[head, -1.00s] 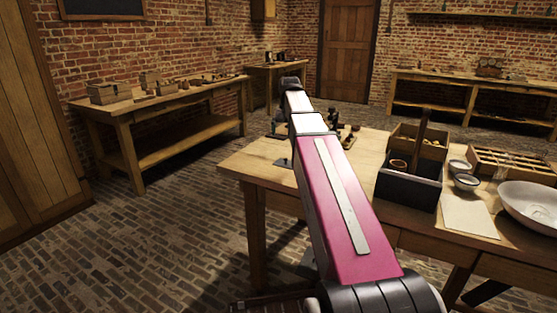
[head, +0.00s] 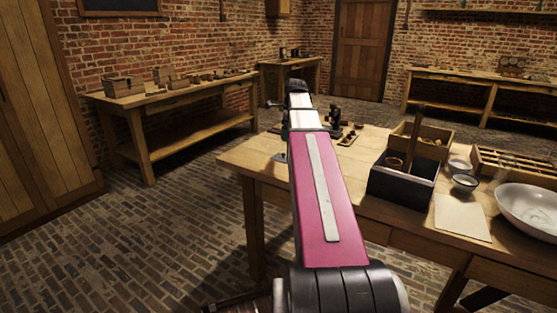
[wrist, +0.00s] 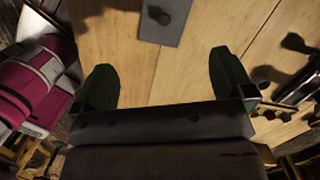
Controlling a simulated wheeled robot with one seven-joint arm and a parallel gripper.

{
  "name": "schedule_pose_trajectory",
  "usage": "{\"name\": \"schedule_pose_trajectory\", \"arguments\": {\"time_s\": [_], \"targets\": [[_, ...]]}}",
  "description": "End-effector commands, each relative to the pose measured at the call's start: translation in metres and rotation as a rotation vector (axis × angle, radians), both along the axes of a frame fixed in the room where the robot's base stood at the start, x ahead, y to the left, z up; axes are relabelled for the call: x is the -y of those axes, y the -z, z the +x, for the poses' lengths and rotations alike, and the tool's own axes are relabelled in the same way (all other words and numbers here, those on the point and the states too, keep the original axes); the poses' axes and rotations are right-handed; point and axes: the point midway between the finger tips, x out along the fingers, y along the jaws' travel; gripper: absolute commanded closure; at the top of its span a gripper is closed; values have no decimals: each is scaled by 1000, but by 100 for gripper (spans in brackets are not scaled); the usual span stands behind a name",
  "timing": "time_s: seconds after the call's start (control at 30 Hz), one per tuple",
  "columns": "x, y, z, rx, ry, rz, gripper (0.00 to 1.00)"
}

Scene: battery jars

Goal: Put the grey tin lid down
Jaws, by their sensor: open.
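A flat grey plate with a dark round knob (wrist: 172,32), which looks like the grey tin lid, lies on the wooden table at the top of the wrist view, cut off by the frame. In the head view a small grey piece (head: 279,157) at the table's left end seems to be the same thing. My gripper (wrist: 165,80) is open, its two dark green fingers wide apart with only bare table between them. The lid is beyond the fingertips, apart from them. In the head view my arm hides the gripper.
The work table (head: 245,160) also bears a dark caddy (head: 400,188) with an upright handle, a wooden box, small bowls, a paper sheet (head: 462,218) and a white basin (head: 528,212). Small dark items stand right of my gripper. A side bench (head: 170,97) stands at the left.

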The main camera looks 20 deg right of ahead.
Motion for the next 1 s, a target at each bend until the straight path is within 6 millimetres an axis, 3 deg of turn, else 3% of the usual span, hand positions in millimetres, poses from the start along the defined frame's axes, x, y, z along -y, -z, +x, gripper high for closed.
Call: {"name": "schedule_pose_trajectory", "arguments": {"time_s": [0.33,0.67,1.0], "targets": [[-6,42,3,-3,-2,0,0],[-9,63,4,-2,-3,0,0],[-14,102,8,-1,-3,-1,0]]}}
